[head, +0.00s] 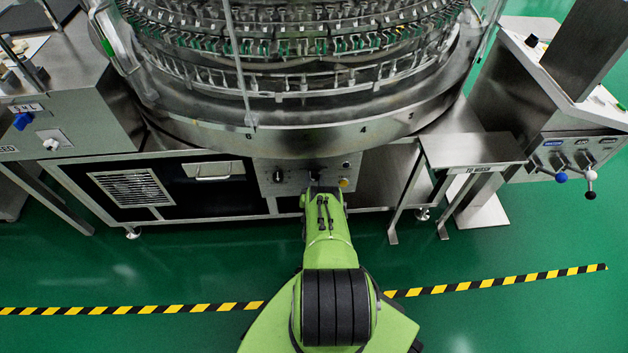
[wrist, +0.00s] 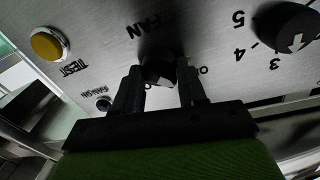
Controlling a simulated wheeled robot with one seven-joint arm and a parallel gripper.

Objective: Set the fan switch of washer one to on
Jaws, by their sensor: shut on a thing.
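The fan switch (wrist: 158,72) is a small dark knob under the label FAN on a brushed metal panel in the wrist view. My gripper (wrist: 160,88) has its two dark fingers on either side of the knob and is shut on it. Part of an "O" label shows right of the knob; the rest of the lettering and the knob's pointer are hard to read behind the fingers and in shadow. In the head view my green arm reaches the control panel (head: 292,180) below the washer (head: 290,125), hiding the fan switch and my fingers.
A yellow button (wrist: 48,43) marked TEST is left of the fan switch in the wrist view. A larger black numbered dial (wrist: 290,28) is to the right. In the head view, a metal side table (head: 470,152) stands right of the panel. The green floor in front is clear.

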